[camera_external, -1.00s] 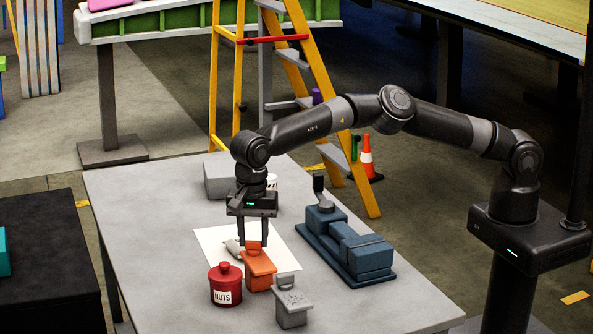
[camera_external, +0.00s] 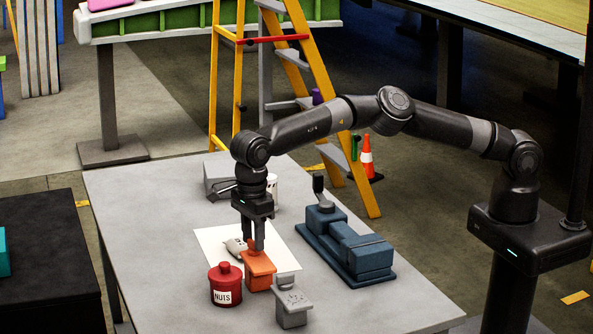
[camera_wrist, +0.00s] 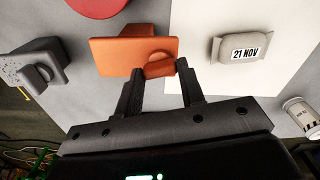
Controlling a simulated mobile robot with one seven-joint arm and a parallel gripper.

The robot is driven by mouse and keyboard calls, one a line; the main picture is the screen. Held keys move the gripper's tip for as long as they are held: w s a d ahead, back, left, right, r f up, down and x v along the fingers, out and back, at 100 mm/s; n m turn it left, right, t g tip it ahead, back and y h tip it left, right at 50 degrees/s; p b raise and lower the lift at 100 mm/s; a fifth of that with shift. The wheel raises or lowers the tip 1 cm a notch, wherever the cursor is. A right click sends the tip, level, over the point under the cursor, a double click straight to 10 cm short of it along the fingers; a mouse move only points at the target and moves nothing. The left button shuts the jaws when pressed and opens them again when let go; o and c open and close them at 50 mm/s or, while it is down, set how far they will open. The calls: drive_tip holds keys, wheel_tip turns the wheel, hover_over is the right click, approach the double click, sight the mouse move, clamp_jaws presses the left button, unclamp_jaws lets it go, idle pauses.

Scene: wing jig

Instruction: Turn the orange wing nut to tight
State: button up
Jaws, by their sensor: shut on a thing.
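The orange wing nut (camera_wrist: 160,66) sits on top of an orange block (camera_wrist: 112,58). In the external view the orange block (camera_external: 260,273) stands near the front of the grey table, and the gripper partly hides the wing nut. My gripper (camera_external: 255,246) points down onto it from above. In the wrist view my gripper (camera_wrist: 160,70) has a finger at either side of the wing nut, shut on it. The exact contact of the fingertips is hard to see.
A red NUTS pot (camera_external: 226,286) stands close left of the orange block, and a grey block with a grey wing nut (camera_external: 292,305) close right. A grey pouch (camera_wrist: 240,48) lies on white paper (camera_external: 214,240) behind. A blue vise-like tool (camera_external: 358,254) stands to the right.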

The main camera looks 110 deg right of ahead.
sight(253, 240)
drive_tip(key=shift+m, duration=0.6)
drive_tip(key=o, duration=1)
wheel_tip(253, 240, up, 11)
drive_tip(key=shift+f, duration=0.15)
